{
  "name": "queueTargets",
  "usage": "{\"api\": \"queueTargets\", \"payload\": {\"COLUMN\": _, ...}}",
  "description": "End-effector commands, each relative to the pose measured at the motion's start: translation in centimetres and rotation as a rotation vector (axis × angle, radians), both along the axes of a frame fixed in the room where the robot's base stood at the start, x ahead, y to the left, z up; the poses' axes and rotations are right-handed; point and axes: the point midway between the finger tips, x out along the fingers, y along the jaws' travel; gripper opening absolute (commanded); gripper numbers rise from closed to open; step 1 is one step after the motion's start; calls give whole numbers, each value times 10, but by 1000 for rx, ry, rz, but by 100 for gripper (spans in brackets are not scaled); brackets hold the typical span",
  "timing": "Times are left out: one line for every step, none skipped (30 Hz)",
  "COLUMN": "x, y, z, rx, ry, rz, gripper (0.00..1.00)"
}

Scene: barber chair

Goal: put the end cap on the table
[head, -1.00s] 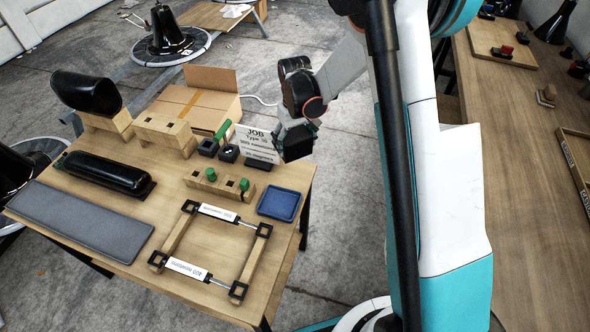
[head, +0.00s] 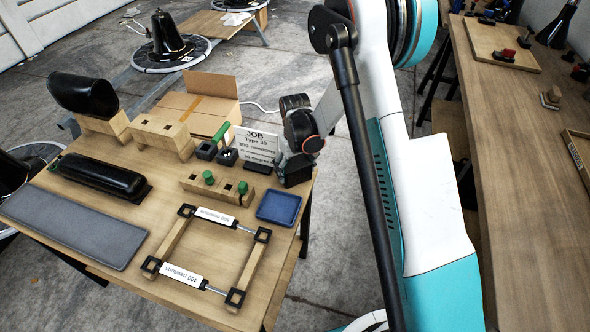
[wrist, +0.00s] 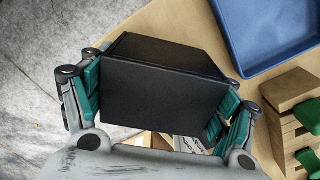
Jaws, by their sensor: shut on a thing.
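The end cap (wrist: 165,95) is a dark, box-shaped piece in the wrist view. My gripper (wrist: 160,100) is shut on it, with teal finger pads at its left and right sides. In the head view, my gripper (head: 294,168) is at the right edge of the wooden table (head: 190,240), behind the blue tray and right of the job sign. The cap looks dark there and is hard to separate from the fingers. I cannot tell whether it touches the table.
The blue tray (head: 279,208) is close by, and the job sign (head: 257,147) stands left of my gripper. A wooden block with green pegs (head: 217,188) and a rectangular frame (head: 208,252) lie nearby. Bare tabletop shows around the tray.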

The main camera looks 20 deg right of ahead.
Motion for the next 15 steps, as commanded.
{"api": "queueTargets", "payload": {"x": 0, "y": 0, "z": 0, "rx": 0, "ry": 0, "rz": 0, "gripper": 37}}
{"api": "queueTargets", "payload": {"x": 0, "y": 0, "z": 0, "rx": 0, "ry": 0, "rz": 0, "gripper": 37}}
{"api": "queueTargets", "payload": {"x": 0, "y": 0, "z": -1, "rx": 0, "ry": 0, "rz": 0, "gripper": 37}}
{"api": "queueTargets", "payload": {"x": 0, "y": 0, "z": -2, "rx": 0, "ry": 0, "rz": 0, "gripper": 37}}
{"api": "queueTargets", "payload": {"x": 0, "y": 0, "z": -3, "rx": 0, "ry": 0, "rz": 0, "gripper": 37}}
{"api": "queueTargets", "payload": {"x": 0, "y": 0, "z": -4, "rx": 0, "ry": 0, "rz": 0, "gripper": 82}}
{"api": "queueTargets", "payload": {"x": 0, "y": 0, "z": -3, "rx": 0, "ry": 0, "rz": 0, "gripper": 89}}
{"api": "queueTargets", "payload": {"x": 0, "y": 0, "z": -3, "rx": 0, "ry": 0, "rz": 0, "gripper": 95}}
{"api": "queueTargets", "payload": {"x": 0, "y": 0, "z": -3, "rx": 0, "ry": 0, "rz": 0, "gripper": 100}}
{"api": "queueTargets", "payload": {"x": 0, "y": 0, "z": -2, "rx": 0, "ry": 0, "rz": 0, "gripper": 100}}
{"api": "queueTargets", "payload": {"x": 0, "y": 0, "z": -2, "rx": 0, "ry": 0, "rz": 0, "gripper": 100}}
{"api": "queueTargets", "payload": {"x": 0, "y": 0, "z": -2, "rx": 0, "ry": 0, "rz": 0, "gripper": 100}}
{"api": "queueTargets", "payload": {"x": 0, "y": 0, "z": -2, "rx": 0, "ry": 0, "rz": 0, "gripper": 100}}
{"api": "queueTargets", "payload": {"x": 0, "y": 0, "z": -2, "rx": 0, "ry": 0, "rz": 0, "gripper": 100}}
{"api": "queueTargets", "payload": {"x": 0, "y": 0, "z": -2, "rx": 0, "ry": 0, "rz": 0, "gripper": 100}}
